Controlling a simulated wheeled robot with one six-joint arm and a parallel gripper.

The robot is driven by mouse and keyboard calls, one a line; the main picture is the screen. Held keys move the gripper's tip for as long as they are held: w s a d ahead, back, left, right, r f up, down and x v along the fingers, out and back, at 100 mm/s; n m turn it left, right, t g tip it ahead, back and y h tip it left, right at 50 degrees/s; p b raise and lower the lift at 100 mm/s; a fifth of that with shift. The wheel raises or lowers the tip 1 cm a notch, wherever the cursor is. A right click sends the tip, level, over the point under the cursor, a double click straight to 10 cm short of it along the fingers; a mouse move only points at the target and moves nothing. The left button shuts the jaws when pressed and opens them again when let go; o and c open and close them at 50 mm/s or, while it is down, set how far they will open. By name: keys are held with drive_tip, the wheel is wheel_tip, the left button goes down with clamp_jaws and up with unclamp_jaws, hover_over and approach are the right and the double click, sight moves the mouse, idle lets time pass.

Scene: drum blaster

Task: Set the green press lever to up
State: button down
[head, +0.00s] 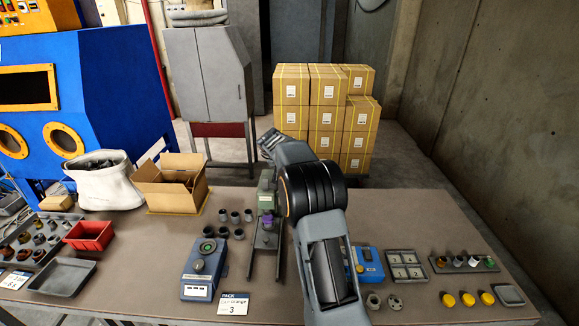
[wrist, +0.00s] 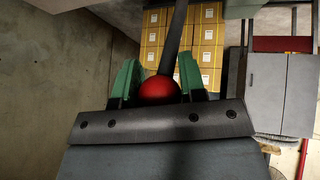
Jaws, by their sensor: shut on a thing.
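The green press (head: 267,192) stands upright on the bench, left of my arm, with a purple piece (head: 267,222) low on it. Its lever shows in the wrist view as a dark rod (wrist: 176,40) ending in a red ball knob (wrist: 159,89). My gripper (wrist: 158,84) has its two green fingers on either side of the knob, shut on it. In the head view my gripper (head: 268,143) is above the press, partly behind my arm. The lever and knob cannot be made out there, so its angle is hard to tell.
A blue scale (head: 203,270) and a PACK card (head: 233,304) lie left of the press. Several dark cups (head: 235,217) stand behind them. An open carton (head: 172,185) is farther left. A blue box (head: 368,265) and several yellow-topped parts (head: 467,299) are on the right.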

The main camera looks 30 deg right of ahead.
drive_tip(key=c, duration=1.1)
unclamp_jaws()
drive_tip(key=shift+w+d+r, duration=0.1)
drive_tip(key=shift+r, duration=0.15)
drive_tip(key=shift+o, duration=0.8)
drive_tip(key=shift+w+d+f, duration=0.1)
drive_tip(key=shift+o, duration=1.1)
drive_tip(key=shift+f, duration=0.1)
drive_tip(key=b+v, duration=0.1)
drive_tip(key=v, duration=1.3)
